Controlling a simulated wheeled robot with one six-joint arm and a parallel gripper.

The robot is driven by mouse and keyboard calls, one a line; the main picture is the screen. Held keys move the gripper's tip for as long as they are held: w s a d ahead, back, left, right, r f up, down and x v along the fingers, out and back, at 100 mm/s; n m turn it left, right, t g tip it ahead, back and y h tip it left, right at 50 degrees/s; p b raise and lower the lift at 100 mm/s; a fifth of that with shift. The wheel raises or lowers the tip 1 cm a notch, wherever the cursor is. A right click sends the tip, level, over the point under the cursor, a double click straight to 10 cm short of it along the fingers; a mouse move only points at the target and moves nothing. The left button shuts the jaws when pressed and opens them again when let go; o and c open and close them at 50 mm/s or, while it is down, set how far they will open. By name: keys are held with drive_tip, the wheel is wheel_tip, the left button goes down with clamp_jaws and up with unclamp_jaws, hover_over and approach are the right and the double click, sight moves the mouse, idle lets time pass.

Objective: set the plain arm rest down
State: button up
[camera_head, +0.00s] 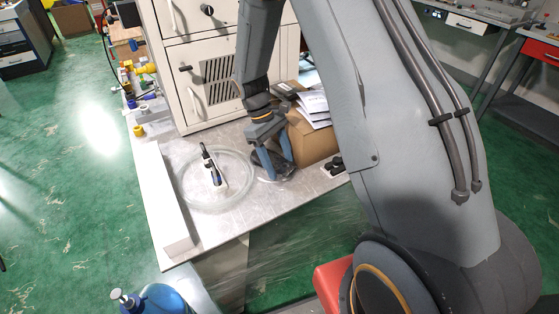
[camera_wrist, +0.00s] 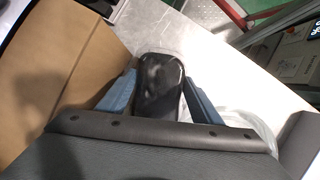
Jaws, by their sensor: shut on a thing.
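The plain arm rest (camera_wrist: 160,88) is a dark, rounded, glossy pad between the two blue fingers of my gripper (camera_wrist: 160,95) in the wrist view. My gripper is shut on it. In the head view my gripper (camera_head: 277,166) points down over the grey tabletop (camera_head: 215,235), with the dark arm rest (camera_head: 263,164) low at its fingertips. The arm rest is at or very close to the tabletop; I cannot tell whether it touches. Its lower side is hidden.
A cardboard box (camera_head: 312,143) with papers on top stands close at the right of my gripper. A coil of clear tubing (camera_head: 187,199) lies to the left. A pale cabinet (camera_head: 205,85) stands behind. The front of the tabletop is bare.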

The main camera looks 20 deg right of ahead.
drive_tip(key=o, duration=1)
drive_tip(key=shift+f, duration=0.1)
drive_tip(key=shift+c, duration=0.2)
